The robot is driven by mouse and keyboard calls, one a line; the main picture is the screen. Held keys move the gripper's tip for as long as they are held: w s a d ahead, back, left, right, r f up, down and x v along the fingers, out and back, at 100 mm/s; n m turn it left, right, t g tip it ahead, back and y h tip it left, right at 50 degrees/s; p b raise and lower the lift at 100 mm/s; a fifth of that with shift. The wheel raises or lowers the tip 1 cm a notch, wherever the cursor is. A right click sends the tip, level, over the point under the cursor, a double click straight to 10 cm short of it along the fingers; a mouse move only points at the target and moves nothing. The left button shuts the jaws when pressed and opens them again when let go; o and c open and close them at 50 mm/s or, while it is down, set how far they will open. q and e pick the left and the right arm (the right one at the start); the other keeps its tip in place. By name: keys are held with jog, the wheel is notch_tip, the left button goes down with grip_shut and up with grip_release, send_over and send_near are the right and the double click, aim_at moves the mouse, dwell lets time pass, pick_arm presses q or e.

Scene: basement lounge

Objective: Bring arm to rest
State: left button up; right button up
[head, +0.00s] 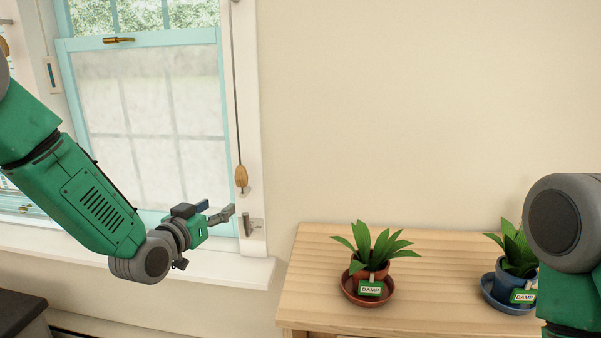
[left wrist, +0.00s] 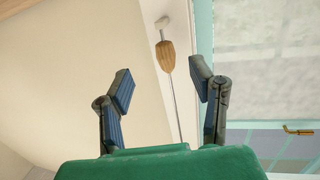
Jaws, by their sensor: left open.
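My left arm comes in from the left in the head view, in front of the window. My left gripper (head: 222,212) is open and empty, beside the window's right frame and above the sill. In the left wrist view its two fingers (left wrist: 160,90) stand wide apart with nothing between them that they touch. A wooden cord pull (left wrist: 168,56) shows behind the gap; it also hangs by the window frame in the head view (head: 241,176). Part of my right arm shows at the right edge of the head view; its gripper is out of sight.
A wooden table (head: 320,245) stands at the lower right. On it are a plant in a red pot (head: 370,262) and a plant in a blue pot (head: 514,266), each with a "DAMP" tag. The window sill (head: 225,266) lies below my left gripper. The wall above the table is bare.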

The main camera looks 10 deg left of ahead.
pick_arm(q)
jog(key=s+f+n+g+y, duration=0.1)
jog(key=s+f+g, duration=0.3)
jog(key=s+f, duration=0.7)
jog(key=s+f+g+y, duration=0.1)
jog(key=s+f+g, duration=0.3)
jog(key=s+f, duration=0.65)
jog(key=s+a+f+g+y, duration=0.1)
jog(key=s+f+g, duration=0.3)
jog(key=s, duration=0.7)
jog(key=s+a+f+g, duration=0.2)
jog(key=s+f+g, duration=0.2)
jog(key=s+f, duration=0.3)
jog(key=s, duration=0.5)
jog(key=shift+s+f+n+y, duration=0.15)
jog(key=shift+s+n+y, duration=0.15)
jog(key=shift+n+y, duration=0.1)
jog(key=shift+w, duration=0.1)
